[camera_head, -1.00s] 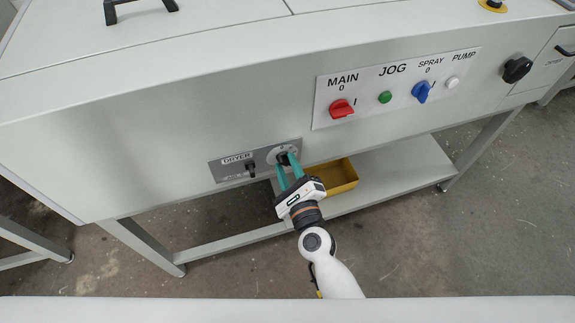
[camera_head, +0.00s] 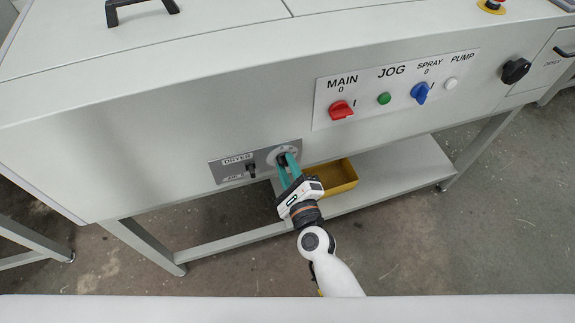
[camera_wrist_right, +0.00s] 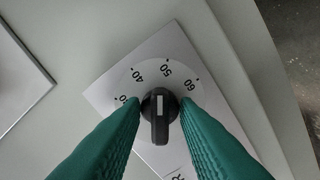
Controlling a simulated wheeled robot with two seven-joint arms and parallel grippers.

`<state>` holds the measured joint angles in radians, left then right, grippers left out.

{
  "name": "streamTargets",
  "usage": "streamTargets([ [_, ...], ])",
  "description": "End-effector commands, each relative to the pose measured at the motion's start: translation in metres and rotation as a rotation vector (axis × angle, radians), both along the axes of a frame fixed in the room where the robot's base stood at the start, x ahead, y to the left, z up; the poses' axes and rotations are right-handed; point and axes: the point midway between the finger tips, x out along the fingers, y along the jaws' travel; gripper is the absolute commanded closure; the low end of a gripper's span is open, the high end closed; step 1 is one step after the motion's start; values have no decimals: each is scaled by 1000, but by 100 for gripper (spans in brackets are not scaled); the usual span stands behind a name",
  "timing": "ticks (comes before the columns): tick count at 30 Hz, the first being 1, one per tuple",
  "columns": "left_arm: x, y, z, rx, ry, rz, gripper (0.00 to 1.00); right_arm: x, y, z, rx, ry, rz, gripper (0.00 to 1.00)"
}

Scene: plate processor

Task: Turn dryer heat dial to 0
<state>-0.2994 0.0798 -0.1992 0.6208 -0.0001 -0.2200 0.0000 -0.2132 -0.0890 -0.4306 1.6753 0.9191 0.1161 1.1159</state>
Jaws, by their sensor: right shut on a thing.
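The dryer heat dial (camera_wrist_right: 160,112) is a black knob with a white pointer mark on a round white scale with numbers such as 40, 50 and 60. In the head view the dial (camera_head: 282,157) sits on the grey DRYER panel (camera_head: 225,174). My right gripper (camera_wrist_right: 160,112) is shut on the knob, one teal finger on each side. It also shows in the head view (camera_head: 285,163), reaching up from below. In the wrist view the white mark lies on the upper part of the knob. The fingers hide part of the scale. My left gripper is not in view.
A small black switch (camera_head: 250,170) sits left of the dial. A panel with a red MAIN switch (camera_head: 341,110), green JOG button (camera_head: 384,98) and blue SPRAY switch (camera_head: 420,92) is up to the right. A yellow bin (camera_head: 341,180) stands on the lower shelf (camera_head: 405,165).

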Motion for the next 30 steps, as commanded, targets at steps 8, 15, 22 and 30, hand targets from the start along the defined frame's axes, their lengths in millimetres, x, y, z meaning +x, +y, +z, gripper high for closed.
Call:
streamTargets([
  [8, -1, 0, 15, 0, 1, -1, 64, 0, 0, 2, -239, -75, 2, 95],
  [15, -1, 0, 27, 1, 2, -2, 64, 0, 0, 3, -455, -146, 2, 95],
  [22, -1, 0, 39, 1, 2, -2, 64, 0, 0, 3, -663, -212, 3, 95],
  [30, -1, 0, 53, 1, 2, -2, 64, 0, 0, 3, -907, -292, 3, 95],
])
